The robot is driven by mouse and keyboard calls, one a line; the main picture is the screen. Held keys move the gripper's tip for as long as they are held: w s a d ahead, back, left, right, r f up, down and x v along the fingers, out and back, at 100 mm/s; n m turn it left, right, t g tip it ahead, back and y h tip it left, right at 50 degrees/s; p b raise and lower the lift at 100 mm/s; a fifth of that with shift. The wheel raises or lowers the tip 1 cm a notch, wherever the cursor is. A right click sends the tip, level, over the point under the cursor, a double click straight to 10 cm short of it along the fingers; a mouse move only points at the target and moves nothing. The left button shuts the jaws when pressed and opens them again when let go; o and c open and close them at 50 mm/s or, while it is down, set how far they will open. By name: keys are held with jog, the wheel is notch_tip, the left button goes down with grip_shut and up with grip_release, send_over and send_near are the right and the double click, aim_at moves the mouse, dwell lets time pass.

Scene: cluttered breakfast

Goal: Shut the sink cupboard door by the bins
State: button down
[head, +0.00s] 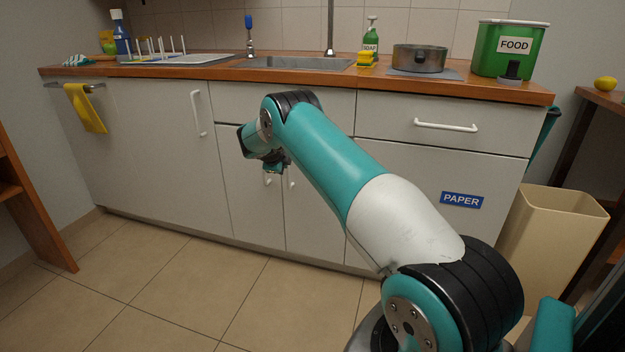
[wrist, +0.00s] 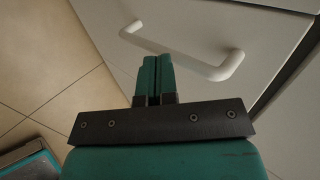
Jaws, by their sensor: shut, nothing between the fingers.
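The sink cupboard has two pale grey doors under the sink (head: 297,63). The right door (head: 310,215), on the side of the bins, looks flush with the cupboard front, though my arm hides part of it. Its white handle (head: 291,180) shows just right of my gripper (head: 273,167). The left door (head: 245,205) also looks flush. In the wrist view my gripper (wrist: 155,60) is shut and empty, its fingertips close to a white bar handle (wrist: 185,55) on a grey panel. I cannot tell whether they touch it.
A beige bin (head: 550,235) stands at the right, beside the front labelled PAPER (head: 462,200). A green FOOD bin (head: 508,55) and a pot (head: 419,59) stand on the counter (head: 180,71). The tiled floor (head: 160,270) before the cupboards is clear.

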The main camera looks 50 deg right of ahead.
jog(key=w+a+f+p+v, duration=0.1)
jog(key=a+p+v, duration=0.1)
jog(key=v, duration=1)
jog(key=shift+f, duration=0.2)
jog(key=shift+s+a, duration=0.1)
